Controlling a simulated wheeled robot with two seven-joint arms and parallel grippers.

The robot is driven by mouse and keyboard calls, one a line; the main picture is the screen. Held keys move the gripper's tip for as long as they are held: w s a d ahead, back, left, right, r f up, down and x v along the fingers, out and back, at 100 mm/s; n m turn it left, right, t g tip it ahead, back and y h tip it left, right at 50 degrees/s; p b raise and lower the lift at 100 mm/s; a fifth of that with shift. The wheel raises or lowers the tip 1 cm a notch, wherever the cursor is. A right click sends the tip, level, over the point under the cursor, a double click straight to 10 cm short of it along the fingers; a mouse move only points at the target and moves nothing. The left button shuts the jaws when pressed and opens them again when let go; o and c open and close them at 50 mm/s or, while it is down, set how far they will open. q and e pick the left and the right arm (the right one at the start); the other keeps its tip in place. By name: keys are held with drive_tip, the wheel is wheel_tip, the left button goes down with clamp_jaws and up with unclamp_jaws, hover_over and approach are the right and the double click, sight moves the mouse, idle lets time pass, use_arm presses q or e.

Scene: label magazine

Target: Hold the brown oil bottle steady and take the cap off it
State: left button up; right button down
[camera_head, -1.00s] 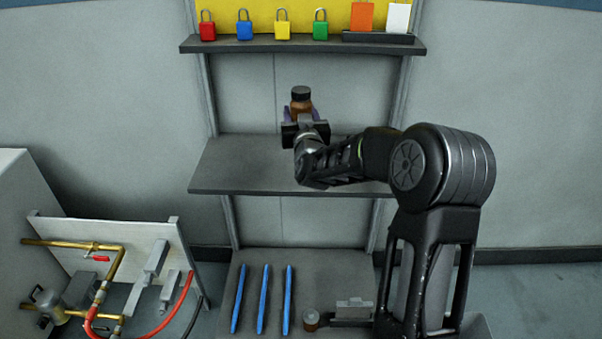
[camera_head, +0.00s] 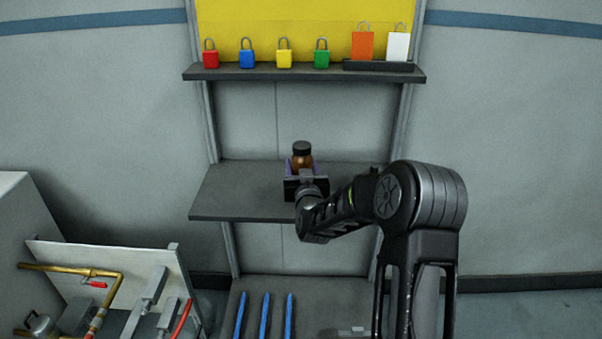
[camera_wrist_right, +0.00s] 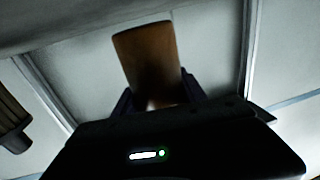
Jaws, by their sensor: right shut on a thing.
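The brown oil bottle (camera_head: 302,160) is upright in the head view, with its dark cap (camera_head: 302,147) on top. My right gripper (camera_head: 303,177) is shut on the bottle's body, with fingers at its sides. The bottle shows in front of the back edge of the middle shelf; I cannot tell whether it touches the shelf. In the right wrist view the brown bottle (camera_wrist_right: 149,58) stands out from between the fingers of the right gripper (camera_wrist_right: 163,92); the cap cannot be made out there. My left gripper is not in view.
The grey middle shelf (camera_head: 230,198) is bare to the left of the bottle. Blue rods (camera_head: 265,316) lie below. A pipe panel (camera_head: 110,258) stands at the lower left.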

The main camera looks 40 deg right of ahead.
drive_tip(key=shift+f, duration=1.05)
drive_tip(key=shift+f, duration=0.15)
drive_tip(key=c, duration=0.6)
unclamp_jaws()
drive_tip(key=shift+c, duration=0.2)
drive_tip(key=v, duration=1.2)
drive_tip(key=shift+b, duration=0.3)
